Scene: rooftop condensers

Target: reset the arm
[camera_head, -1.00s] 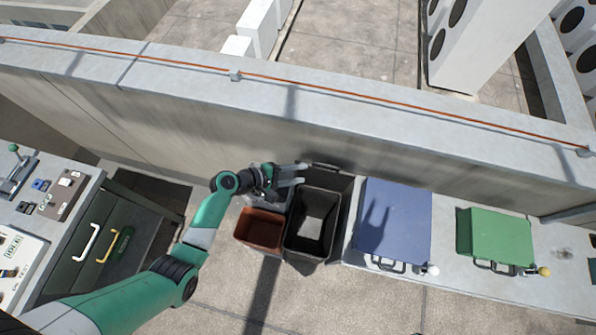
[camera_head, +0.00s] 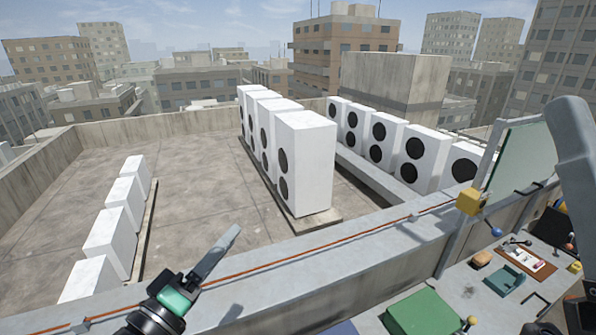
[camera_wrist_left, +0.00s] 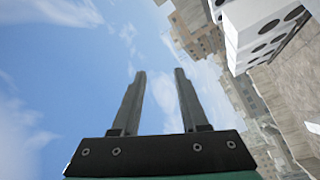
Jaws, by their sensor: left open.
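My left gripper (camera_head: 216,257) is at the lower middle-left of the head view, raised, its fingers pointing up and to the right. In that view it overlaps the parapet ledge (camera_head: 330,240) and the orange cable along it. The left wrist view shows its two grey fingers (camera_wrist_left: 160,78) apart with only sky between them, so it is open and empty. The fingers touch nothing. Most of my left arm is below the picture. My right gripper does not show in either view.
A green case (camera_head: 425,312) lies on the bench at the bottom right. White condensers (camera_head: 306,160) stand beyond the parapet. The air around the left gripper looks clear.

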